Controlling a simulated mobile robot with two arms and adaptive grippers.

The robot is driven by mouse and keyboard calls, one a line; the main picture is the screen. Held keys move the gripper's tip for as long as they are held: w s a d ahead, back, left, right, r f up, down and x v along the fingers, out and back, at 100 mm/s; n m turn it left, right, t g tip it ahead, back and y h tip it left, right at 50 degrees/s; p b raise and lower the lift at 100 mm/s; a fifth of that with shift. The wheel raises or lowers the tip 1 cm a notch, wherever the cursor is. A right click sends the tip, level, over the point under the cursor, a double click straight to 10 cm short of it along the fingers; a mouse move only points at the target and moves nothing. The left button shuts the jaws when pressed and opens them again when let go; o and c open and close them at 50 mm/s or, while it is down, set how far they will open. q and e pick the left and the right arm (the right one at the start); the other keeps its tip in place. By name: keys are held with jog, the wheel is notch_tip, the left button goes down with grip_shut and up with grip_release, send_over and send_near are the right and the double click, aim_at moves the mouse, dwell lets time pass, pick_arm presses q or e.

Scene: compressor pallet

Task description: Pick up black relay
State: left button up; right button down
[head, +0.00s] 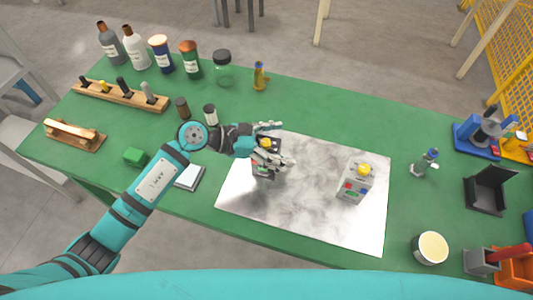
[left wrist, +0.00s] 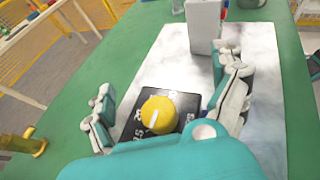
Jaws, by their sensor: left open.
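The black relay (left wrist: 182,102) has a dark top face with white marks and a round yellow knob. It stands on the pale marbled mat (head: 310,222). In the head view the relay (head: 266,174) is partly hidden by my left gripper (head: 279,144). My left gripper is open, with its fingers spread on either side of the relay. In the left wrist view the fingers of my left gripper (left wrist: 170,88) show apart from each other, with the relay between and below them. Whether a finger touches it I cannot tell. My right gripper is not in view.
A light grey relay (head: 353,188) with a yellow knob stands to the right on the mat. Several jars and a wooden rack (head: 120,95) are at left. Bare mat lies between the relays.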

pick_arm(q)
jog(key=shift+f, duration=0.1)
grip_shut()
dwell(0.7)
